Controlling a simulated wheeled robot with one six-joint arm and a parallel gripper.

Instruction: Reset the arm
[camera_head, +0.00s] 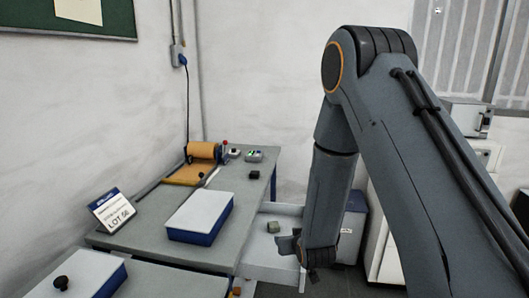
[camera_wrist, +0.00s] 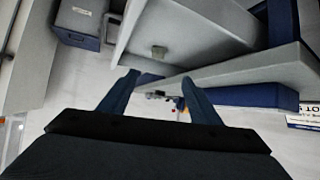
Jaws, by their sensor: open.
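My arm (camera_head: 335,170) reaches down on the right of the head view. My gripper (camera_head: 287,244) hangs at its end, beside the open drawer (camera_head: 262,262) of the workbench. In the wrist view my gripper (camera_wrist: 158,80) shows two dark fingers spread apart with nothing between them. A small grey-green block (camera_head: 273,227) lies in the drawer, apart from the fingers.
The workbench (camera_head: 225,185) carries a blue box with a pale lid (camera_head: 200,213), a LOT 56 sign (camera_head: 112,211), a copper-coloured roll (camera_head: 203,151) and a small black block (camera_head: 254,175). A blue-grey bin (camera_head: 354,228) stands behind my arm. Another lidded box (camera_head: 75,276) is front left.

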